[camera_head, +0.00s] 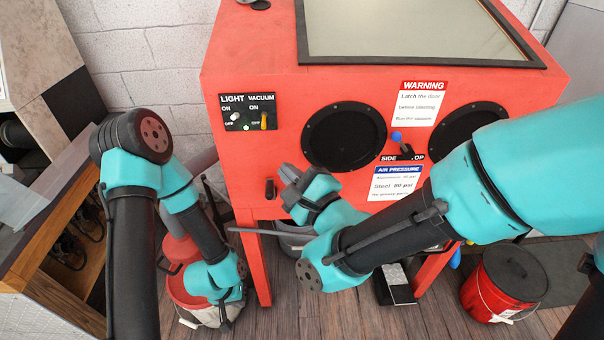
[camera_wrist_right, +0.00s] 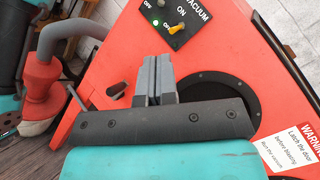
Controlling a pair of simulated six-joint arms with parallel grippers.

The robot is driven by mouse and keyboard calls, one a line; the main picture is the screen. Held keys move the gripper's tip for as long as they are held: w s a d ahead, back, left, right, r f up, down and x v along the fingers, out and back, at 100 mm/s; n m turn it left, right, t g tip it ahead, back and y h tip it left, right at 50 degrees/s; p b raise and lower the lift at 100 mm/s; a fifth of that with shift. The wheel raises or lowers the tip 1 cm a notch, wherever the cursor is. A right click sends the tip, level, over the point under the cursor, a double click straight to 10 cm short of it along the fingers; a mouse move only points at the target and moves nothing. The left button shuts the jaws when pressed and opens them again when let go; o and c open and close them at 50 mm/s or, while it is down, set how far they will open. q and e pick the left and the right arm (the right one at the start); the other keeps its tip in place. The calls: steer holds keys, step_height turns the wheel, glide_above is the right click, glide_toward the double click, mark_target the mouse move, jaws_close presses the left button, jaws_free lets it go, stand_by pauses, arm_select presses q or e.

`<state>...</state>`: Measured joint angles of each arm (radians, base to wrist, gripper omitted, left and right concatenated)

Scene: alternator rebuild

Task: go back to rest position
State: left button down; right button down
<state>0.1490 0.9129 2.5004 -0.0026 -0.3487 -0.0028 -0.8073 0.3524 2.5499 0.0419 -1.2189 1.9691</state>
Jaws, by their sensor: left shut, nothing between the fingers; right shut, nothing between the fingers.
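My right gripper (camera_head: 300,187) is in front of the red blast cabinet (camera_head: 290,90), below and left of its left round glove port (camera_head: 344,136). In the right wrist view its two grey fingers (camera_wrist_right: 154,80) are together with nothing between them. The cabinet face and the dark port show behind them. My left arm hangs down on the left of the head view. My left gripper (camera_head: 226,322) is low, by the red and white bucket; it is small and partly hidden behind its own wrist. It appears shut and holds nothing visible.
The light and vacuum switch panel (camera_head: 248,111) and a warning sign (camera_head: 417,103) are on the cabinet front. A wooden shelf (camera_head: 40,225) stands at the left. A red and white bucket (camera_head: 187,290) is below my left arm; another red bucket (camera_head: 490,290) stands at right.

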steer(key=shift+s+d, duration=0.2)
steer(key=shift+s, duration=0.05)
stand_by(0.3)
steer(key=w+d+f+n+g+h, duration=0.25)
steer(key=d+f, duration=0.25)
steer(key=f, duration=0.3)
steer(key=w+d+f+n+g+h, duration=0.1)
steer(key=w+d+f+n+h, duration=0.2)
steer(key=f, duration=0.6)
steer(key=w+d+f+n+g+h, duration=0.1)
steer(key=d+f+h, duration=0.1)
steer(key=d+f, duration=0.5)
steer(key=s+d+f+n+g+h, duration=0.1)
steer(key=s+d+f+n+g, duration=0.3)
steer(key=f, duration=0.7)
steer(key=s+d+f+n+g+h, duration=0.1)
steer(key=s+d+f+n+g, duration=0.3)
steer(key=s+d+f, duration=0.5)
step_height(320, 180, down, 3)
steer(key=shift+d+f+g, duration=0.1)
steer(key=shift+d+g, duration=0.2)
steer(key=shift+g, duration=0.05)
